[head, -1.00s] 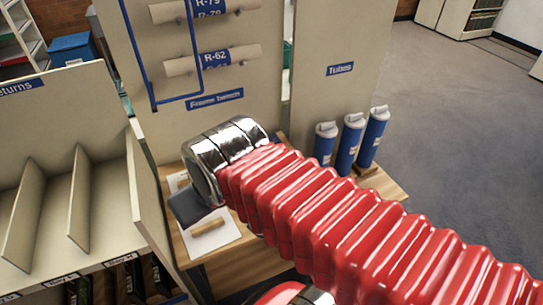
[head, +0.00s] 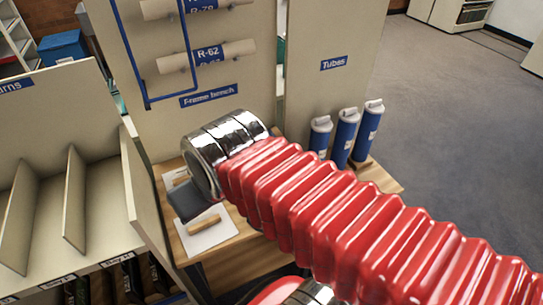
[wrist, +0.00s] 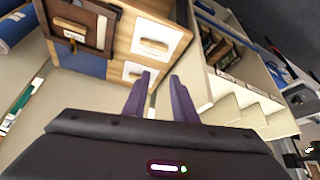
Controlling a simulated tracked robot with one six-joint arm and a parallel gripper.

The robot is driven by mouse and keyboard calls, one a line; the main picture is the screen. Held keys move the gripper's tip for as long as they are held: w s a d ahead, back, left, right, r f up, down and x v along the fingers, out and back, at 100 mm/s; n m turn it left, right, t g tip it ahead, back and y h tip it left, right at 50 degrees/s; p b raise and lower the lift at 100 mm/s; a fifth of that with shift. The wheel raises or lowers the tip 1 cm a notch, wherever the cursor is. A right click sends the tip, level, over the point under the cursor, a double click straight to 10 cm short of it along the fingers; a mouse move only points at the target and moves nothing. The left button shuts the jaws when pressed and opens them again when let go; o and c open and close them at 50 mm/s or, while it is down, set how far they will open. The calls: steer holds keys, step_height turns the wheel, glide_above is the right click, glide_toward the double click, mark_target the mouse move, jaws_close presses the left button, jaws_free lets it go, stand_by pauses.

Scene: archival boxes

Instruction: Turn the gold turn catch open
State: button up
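In the wrist view a dark brown frame (wrist: 101,31) with a pale panel lies at the top left on the wooden bench (wrist: 120,38). A small gold-coloured piece (wrist: 73,36) shows on the frame's lower part; it is too small to tell whether it is the turn catch or how it is turned. My gripper (wrist: 160,77) has two purple fingers, apart with an empty gap. In the picture the fingertips are below and right of the frame and appear clear of it.
White sheets with wooden blocks (wrist: 151,46) lie on the bench beside a blue mat (wrist: 80,62). In the head view, blue tubes (head: 345,138) stand at the bench's right. A divided returns shelf (head: 60,150) stands at the left. Grey floor (head: 440,130) is clear at the right.

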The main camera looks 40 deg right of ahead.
steer(key=w+d+f+m, duration=0.1)
steer(key=w+d+f, duration=0.2)
steer(key=d, duration=0.7)
steer(key=w+d+f+m+g, duration=0.1)
steer(key=w+d+f, duration=0.2)
steer(key=d, duration=0.7)
steer(key=w+d+f+m+h, duration=0.1)
steer(key=w+d+f, duration=0.2)
steer(key=d, duration=0.7)
steer(key=shift+w+d, duration=0.3)
steer(key=shift+w, duration=0.9)
steer(key=shift+f, duration=0.1)
steer(key=x, duration=1.3)
steer(key=shift+d+f, duration=0.1)
steer(key=shift+f, duration=0.25)
steer(key=shift+c, duration=0.5)
jaws_close()
